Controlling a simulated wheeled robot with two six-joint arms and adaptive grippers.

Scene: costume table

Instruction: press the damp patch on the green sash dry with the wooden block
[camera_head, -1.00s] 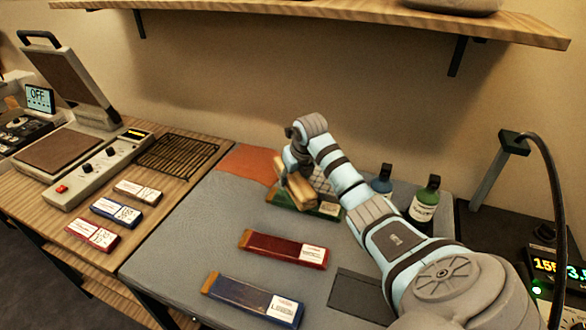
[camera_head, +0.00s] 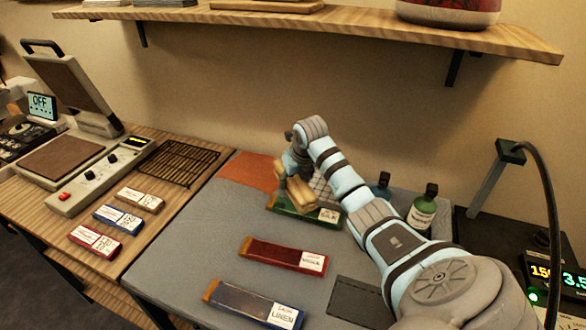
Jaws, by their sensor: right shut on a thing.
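The green sash (camera_head: 282,211), a folded strip with a white label at its right end, lies at the back of the grey-topped table. My right gripper (camera_head: 293,174) is shut on the wooden block (camera_head: 298,195), a pale tan piece held over the left and middle part of the sash. Whether the block touches the cloth or hovers just above it, I cannot tell. No damp patch can be made out; the block and gripper cover part of the sash. My left gripper is out of view.
A red sash (camera_head: 284,254) and a blue sash (camera_head: 252,303) lie nearer on the grey table (camera_head: 190,245). An orange cloth (camera_head: 250,170) is behind left. Bottles (camera_head: 421,212) stand right of the green sash, behind my arm. A heat press (camera_head: 62,158) and wire rack (camera_head: 178,162) are left.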

